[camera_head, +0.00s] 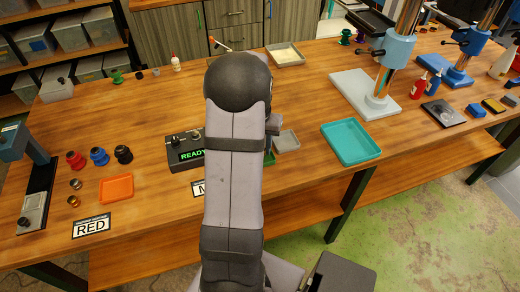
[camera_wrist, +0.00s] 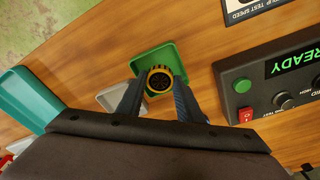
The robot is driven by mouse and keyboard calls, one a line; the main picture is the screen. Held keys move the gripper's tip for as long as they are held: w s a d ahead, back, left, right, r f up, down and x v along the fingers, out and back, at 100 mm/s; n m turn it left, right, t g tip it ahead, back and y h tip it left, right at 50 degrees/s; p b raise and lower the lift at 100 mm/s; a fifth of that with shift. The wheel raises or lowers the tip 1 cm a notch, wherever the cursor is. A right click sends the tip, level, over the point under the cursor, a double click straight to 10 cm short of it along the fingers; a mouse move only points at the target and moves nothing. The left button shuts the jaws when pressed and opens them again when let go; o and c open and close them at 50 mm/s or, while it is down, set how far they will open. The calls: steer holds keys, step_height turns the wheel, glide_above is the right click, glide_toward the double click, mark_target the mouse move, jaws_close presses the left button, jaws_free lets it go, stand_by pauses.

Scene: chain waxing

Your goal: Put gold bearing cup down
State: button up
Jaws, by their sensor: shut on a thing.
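My gripper (camera_wrist: 160,88) shows in the wrist view, with its two dark fingers closed on the gold bearing cup (camera_wrist: 160,70). The cup is a round piece with a gold rim and a dark, patterned inside. It is over the small green tray (camera_wrist: 149,57), whose walls show around it. I cannot tell whether the cup touches the tray floor.
A black tester reading READY (camera_wrist: 280,85) stands close on the right in the wrist view. A grey tray (camera_wrist: 112,97) and a teal tray (camera_wrist: 30,97) lie to the left. In the head view an orange tray (camera_head: 116,188) and several small parts lie at the left.

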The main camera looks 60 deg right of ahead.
steer(key=shift+f+p, duration=0.3)
steer(key=shift+f, duration=1)
steer(key=shift+f, duration=0.1)
steer(key=o, duration=0.8)
steer(key=shift+o, duration=0.2)
step_height(320, 180, up, 12)
steer(key=a+b, duration=0.1)
steer(key=b, duration=0.1)
steer(key=shift+s+a+b, duration=0.15)
steer(key=shift+a+b, duration=0.05)
steer(key=shift+b, duration=0.1)
